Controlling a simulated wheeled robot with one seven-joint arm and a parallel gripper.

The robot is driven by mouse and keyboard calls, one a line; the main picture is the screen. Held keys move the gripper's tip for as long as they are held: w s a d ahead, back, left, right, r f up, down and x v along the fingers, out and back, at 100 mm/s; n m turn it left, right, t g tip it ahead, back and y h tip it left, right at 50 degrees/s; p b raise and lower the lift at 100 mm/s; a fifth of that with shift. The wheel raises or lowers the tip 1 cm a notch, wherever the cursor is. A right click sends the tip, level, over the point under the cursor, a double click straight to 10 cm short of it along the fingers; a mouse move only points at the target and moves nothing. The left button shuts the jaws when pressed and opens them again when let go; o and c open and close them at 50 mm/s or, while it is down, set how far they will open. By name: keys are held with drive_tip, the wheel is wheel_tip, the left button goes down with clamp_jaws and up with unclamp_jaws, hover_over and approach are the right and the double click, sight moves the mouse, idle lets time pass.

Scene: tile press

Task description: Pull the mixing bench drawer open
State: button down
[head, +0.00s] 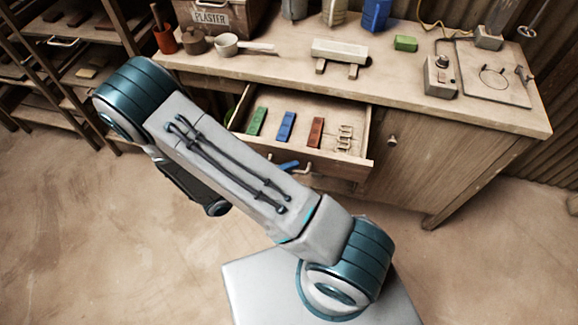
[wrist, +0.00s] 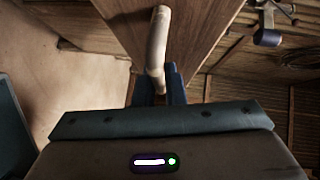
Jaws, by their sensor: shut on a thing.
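The mixing bench (head: 460,125) has its drawer (head: 352,170) standing out from the bench, with its inside in view. The pale curved drawer handle (head: 306,168) is on the drawer front. In the wrist view, the handle (wrist: 158,42) runs down from the wooden drawer front (wrist: 205,28) to between my blue fingers. My gripper (wrist: 160,88) is shut on the handle. In the head view, a blue part of my gripper (head: 289,165) shows beside the handle; my arm hides the rest and the left part of the drawer front.
The drawer holds green (head: 257,121), blue (head: 286,126) and red (head: 316,132) blocks and small pale pieces (head: 344,138). A cupboard door (head: 415,160) is right of it. Tools and pots crowd the benchtop. A shelf rack (head: 85,70) stands left. Floor (head: 90,220) at the left is clear.

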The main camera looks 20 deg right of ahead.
drive_tip(key=c, duration=1.8)
unclamp_jaws()
drive_tip(key=shift+a, duration=0.1)
drive_tip(key=b+v, duration=0.1)
drive_tip(key=v, duration=1.2)
drive_tip(key=shift+s+a+r, duration=0.1)
drive_tip(key=shift+s+a, duration=0.05)
drive_tip(key=shift+a, duration=0.2)
drive_tip(key=shift+r, duration=0.1)
drive_tip(key=s+d+r+n+y, duration=0.1)
drive_tip(key=d+r+n+y, duration=0.3)
drive_tip(key=r+n, duration=0.3)
drive_tip(key=s+d+r+n+y+p, duration=0.1)
drive_tip(key=d+r+n+y, duration=0.3)
drive_tip(key=n, duration=1)
drive_tip(key=s+d+r+n+y+p, duration=0.1)
drive_tip(key=s+d+r+n+y, duration=0.1)
drive_tip(key=d+r+n+y, duration=0.3)
wheel_tip(320, 180, up, 7)
drive_tip(key=shift+s+n+y, duration=0.1)
drive_tip(key=shift+n+y, duration=0.7)
drive_tip(key=shift+n, duration=0.7)
drive_tip(key=shift+s+n+y, duration=0.1)
drive_tip(key=shift+n+y, duration=0.7)
drive_tip(key=shift+n, duration=0.7)
